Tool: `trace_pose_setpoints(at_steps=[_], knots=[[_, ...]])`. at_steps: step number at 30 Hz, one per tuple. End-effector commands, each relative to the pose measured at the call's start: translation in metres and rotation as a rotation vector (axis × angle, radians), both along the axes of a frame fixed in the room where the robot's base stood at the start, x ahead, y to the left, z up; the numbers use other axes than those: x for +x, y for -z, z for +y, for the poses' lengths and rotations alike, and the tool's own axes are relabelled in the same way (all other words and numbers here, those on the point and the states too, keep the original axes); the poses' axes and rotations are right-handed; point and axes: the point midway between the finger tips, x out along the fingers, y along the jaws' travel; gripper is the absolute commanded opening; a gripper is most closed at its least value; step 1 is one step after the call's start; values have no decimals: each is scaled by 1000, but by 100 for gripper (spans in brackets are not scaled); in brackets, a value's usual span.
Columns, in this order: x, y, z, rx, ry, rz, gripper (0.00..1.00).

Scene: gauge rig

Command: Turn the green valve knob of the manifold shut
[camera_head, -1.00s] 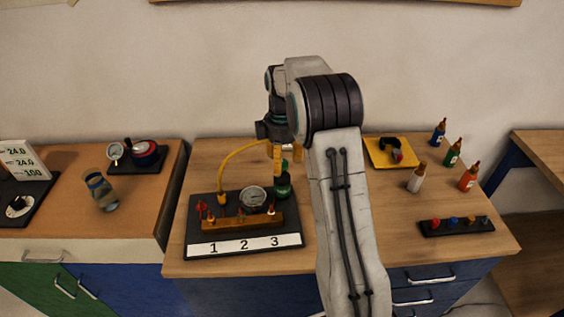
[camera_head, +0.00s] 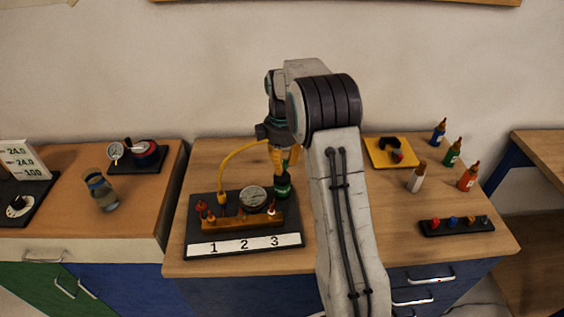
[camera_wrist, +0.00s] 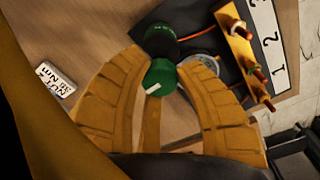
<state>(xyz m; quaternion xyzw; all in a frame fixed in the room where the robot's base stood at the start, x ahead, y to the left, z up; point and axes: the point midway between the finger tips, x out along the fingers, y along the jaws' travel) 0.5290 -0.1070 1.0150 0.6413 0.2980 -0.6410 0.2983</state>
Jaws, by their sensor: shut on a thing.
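The manifold is a brown block (camera_head: 240,222) on a black board with a white strip numbered 1, 2, 3. The valve's dark ribbed green body (camera_head: 283,187) stands at the board's back right, beside a round gauge (camera_head: 253,198). In the wrist view, the bright green knob (camera_wrist: 161,77) with a white pointer mark sits in front of the dark green body (camera_wrist: 160,40). My gripper (camera_head: 283,172) reaches down from above, its yellow fingers shut on the knob. In the wrist view my gripper's fingers (camera_wrist: 163,68) flank it. The fingers mostly hide the knob in the head view.
A yellow hose (camera_head: 230,165) arches from the manifold close to my gripper. A glass (camera_head: 101,190) stands on the left cabinet.

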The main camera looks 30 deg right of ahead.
Motion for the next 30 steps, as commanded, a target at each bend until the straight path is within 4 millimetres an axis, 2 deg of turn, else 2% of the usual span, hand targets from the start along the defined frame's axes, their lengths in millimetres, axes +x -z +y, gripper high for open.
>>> trace_pose_setpoints(at_steps=[1, 5, 16, 30], knots=[[0, 0, 0, 1, 0, 1, 12], [0, 0, 0, 1, 0, 1, 0], [-1, 1, 0, 0, 70, 4, 0], [-1, 2, 0, 0, 467, 6, 0]])
